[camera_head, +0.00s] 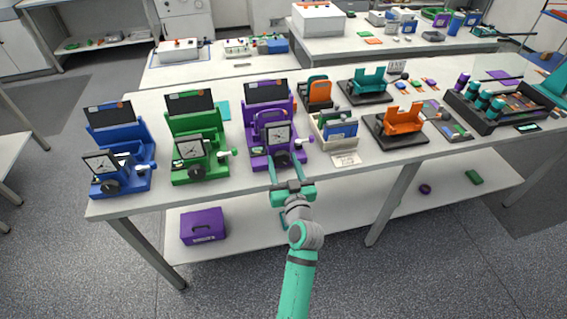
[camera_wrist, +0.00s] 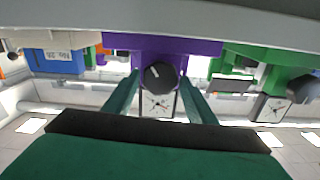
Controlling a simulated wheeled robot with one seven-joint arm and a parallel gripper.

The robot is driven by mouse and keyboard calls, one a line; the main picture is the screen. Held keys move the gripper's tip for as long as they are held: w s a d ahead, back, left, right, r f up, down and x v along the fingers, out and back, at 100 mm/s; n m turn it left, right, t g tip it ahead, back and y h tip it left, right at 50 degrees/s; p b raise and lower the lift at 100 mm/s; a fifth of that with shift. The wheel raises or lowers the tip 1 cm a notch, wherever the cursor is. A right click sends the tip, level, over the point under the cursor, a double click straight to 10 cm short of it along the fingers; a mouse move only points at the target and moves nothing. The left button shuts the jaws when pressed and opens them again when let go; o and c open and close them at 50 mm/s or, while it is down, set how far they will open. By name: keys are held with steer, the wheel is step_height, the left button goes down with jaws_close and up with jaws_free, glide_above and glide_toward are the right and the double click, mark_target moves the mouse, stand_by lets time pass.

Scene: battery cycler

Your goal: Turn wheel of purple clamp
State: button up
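The purple clamp (camera_head: 256,134) stands near the table's front edge, third from the left, with a dial gauge (camera_head: 279,135) on its front. Its black wheel (camera_head: 283,159) sits low on the front. In the wrist view, which looks upside down, the purple body (camera_wrist: 190,47) and the black wheel (camera_wrist: 159,75) with a pale mark are in the centre. My gripper (camera_head: 286,170) is open just in front of the wheel. In the wrist view its two fingers (camera_wrist: 159,80) appear on either side of the wheel. I cannot tell whether they touch it.
A green clamp (camera_head: 196,145) and a blue clamp (camera_head: 122,160) stand to the left. A beige bin (camera_head: 333,131) with blue items and an orange holder (camera_head: 400,122) stand to the right. A purple box (camera_head: 203,226) lies on the lower shelf (camera_head: 340,215).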

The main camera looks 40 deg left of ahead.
steer(key=c, duration=0.6)
steer(key=shift+n, duration=0.7)
steer(key=shift+c, duration=0.2)
steer(key=o, duration=1)
steer(key=shift+o, duration=0.2)
steer(key=v, duration=1.1)
steer(key=shift+w+a, duration=0.1)
